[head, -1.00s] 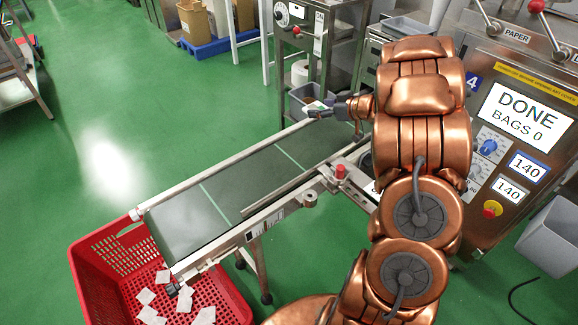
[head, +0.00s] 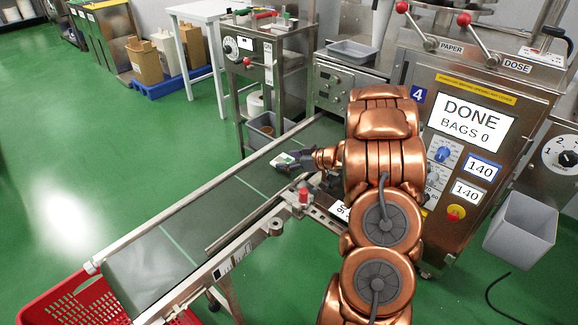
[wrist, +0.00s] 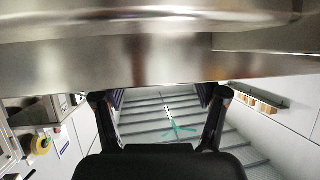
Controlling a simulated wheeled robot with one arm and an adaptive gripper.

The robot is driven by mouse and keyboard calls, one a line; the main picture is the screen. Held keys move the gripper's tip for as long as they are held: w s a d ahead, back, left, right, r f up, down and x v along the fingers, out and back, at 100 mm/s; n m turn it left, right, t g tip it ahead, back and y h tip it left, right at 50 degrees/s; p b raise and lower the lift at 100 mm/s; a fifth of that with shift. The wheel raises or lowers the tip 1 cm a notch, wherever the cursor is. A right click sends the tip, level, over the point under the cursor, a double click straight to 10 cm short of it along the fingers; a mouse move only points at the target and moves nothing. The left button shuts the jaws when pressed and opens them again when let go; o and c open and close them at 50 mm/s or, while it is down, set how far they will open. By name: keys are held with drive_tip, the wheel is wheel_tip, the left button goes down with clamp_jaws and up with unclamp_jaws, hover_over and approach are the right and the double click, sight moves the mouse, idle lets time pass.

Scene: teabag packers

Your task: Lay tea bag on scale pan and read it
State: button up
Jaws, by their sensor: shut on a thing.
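My gripper (head: 290,161) is over the far part of the dark conveyor belt (head: 205,205) in the head view. It is shut on a small white and green piece, which looks like the tea bag (head: 283,158). In the wrist view, both fingers of my gripper (wrist: 160,112) show, but a broad metal surface (wrist: 150,55) crosses above them, and I cannot make out the bag there. I cannot make out a scale pan in either view.
The packing machine with a screen reading DONE, BAGS 0 (head: 468,122) stands right of my arm. A red crate (head: 70,303) is at the belt's near end. A grey bin (head: 267,128) and a dial-fronted steel unit (head: 245,48) stand beyond the belt. Green floor at left is clear.

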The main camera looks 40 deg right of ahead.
drive_tip(key=shift+f, duration=0.85)
drive_tip(key=shift+f, duration=0.15)
drive_tip(key=o, duration=0.6)
drive_tip(key=shift+o, duration=0.2)
drive_tip(key=shift+s+d+r, duration=0.15)
drive_tip(key=shift+s+r, duration=0.05)
drive_tip(key=shift+r, duration=0.05)
drive_tip(key=v, duration=1.1)
drive_tip(key=shift+s+r+p, duration=0.15)
drive_tip(key=shift+s+p, duration=0.05)
drive_tip(key=shift+p, duration=0.2)
